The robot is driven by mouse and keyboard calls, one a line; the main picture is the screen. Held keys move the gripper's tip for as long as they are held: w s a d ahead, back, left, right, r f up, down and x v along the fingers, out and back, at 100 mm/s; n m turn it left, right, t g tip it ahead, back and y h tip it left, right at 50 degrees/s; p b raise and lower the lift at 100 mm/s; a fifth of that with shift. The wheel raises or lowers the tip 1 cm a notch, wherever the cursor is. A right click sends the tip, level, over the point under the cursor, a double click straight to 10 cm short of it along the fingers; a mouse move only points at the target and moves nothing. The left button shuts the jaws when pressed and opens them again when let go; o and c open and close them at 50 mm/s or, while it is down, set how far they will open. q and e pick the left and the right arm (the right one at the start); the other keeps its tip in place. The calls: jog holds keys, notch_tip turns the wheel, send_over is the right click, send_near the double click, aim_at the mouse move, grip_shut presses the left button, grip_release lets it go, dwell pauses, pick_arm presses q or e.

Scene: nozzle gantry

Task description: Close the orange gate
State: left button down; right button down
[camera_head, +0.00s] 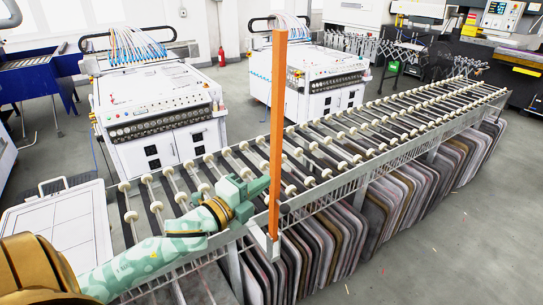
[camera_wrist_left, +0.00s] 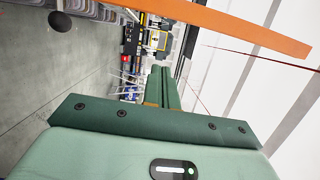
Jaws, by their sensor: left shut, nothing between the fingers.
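The orange gate (camera_head: 278,130) is a long flat bar standing upright at the near edge of the roller conveyor, on a pale bracket at its foot. In the left wrist view, the orange gate (camera_wrist_left: 220,24) crosses the top as a slanted bar, apart from my fingers. My left gripper (camera_head: 263,185) is just left of the bar's lower part in the head view; whether it touches there I cannot tell. In the left wrist view, my left gripper's green fingers (camera_wrist_left: 163,88) are together with nothing between them. My right gripper is not in view.
The roller conveyor (camera_head: 330,150) runs from lower left to upper right, with several panels (camera_head: 400,200) racked under it. White machines (camera_head: 155,110) stand behind it. A white panel (camera_head: 65,230) is at left. Grey floor (camera_head: 450,240) is open at lower right.

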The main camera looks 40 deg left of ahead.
aim_at(272, 162)
pick_arm(q)
jog(key=w, duration=0.2)
jog(key=w+a+p, duration=0.1)
jog(key=w, duration=0.5)
jog(key=shift+w+a+r+p, duration=0.1)
jog(key=shift+w+a+p, duration=0.1)
jog(key=shift+p, duration=0.15)
jog(key=shift+w+a, duration=0.2)
jog(key=shift+a, duration=0.45)
